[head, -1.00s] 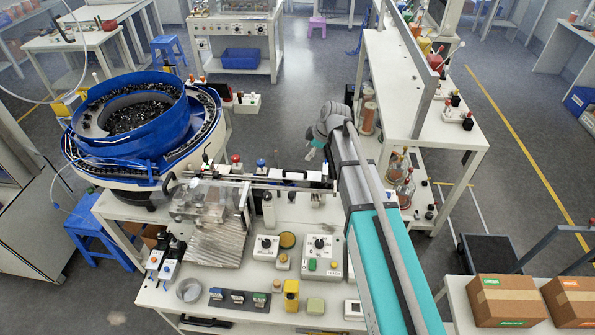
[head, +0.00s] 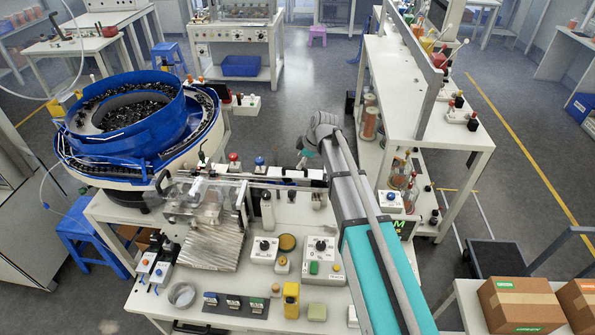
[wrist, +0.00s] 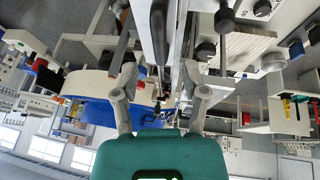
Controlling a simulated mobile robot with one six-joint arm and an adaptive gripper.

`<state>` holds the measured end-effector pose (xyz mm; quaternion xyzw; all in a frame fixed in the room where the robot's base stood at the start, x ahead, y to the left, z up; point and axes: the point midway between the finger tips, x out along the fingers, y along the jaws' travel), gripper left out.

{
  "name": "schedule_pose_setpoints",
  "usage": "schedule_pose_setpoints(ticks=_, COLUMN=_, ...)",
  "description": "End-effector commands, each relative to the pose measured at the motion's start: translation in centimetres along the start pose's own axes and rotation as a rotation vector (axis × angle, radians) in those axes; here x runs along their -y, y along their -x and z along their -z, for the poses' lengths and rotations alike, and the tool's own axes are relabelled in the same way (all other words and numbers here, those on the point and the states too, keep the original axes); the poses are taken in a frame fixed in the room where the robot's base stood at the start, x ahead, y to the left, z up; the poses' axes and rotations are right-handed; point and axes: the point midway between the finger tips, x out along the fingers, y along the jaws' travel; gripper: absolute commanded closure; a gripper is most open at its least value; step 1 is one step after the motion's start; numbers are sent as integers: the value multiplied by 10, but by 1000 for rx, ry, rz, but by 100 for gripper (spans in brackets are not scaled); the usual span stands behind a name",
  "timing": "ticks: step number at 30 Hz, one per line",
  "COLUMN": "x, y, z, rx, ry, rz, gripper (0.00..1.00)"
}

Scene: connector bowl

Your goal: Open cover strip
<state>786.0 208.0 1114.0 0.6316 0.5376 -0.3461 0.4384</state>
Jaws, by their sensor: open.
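The feed rail (head: 262,182) runs along the white machine table from the bowl feeder toward the right. It also shows in the wrist view (wrist: 160,30), running away between my fingers. A thin dark strip (wrist: 158,22) lies along it there and may be the cover strip; I cannot tell whether it is open or shut. My gripper (head: 303,163) is above the right part of the rail in the head view, partly hidden by my own arm. In the wrist view my gripper (wrist: 160,72) has its two grey fingers spread wide on either side of the rail line, with nothing held.
The blue bowl feeder (head: 135,110) full of dark parts stands left of the rail. Small control boxes (head: 320,250) and a yellow block (head: 291,298) stand on the front of the table. A white shelf bench (head: 430,125) stands close to the right of my arm.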

Motion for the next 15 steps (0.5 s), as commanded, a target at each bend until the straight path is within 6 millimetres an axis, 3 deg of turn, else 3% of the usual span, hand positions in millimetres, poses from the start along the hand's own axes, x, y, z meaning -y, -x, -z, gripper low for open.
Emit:
schedule_pose_setpoints(ticks=6, x=0, y=-22, z=-1, rx=0, ry=0, rz=0, gripper=43)
schedule_pose_setpoints(ticks=15, x=0, y=-37, z=-1, rx=0, ry=-1, rz=-1, gripper=43)
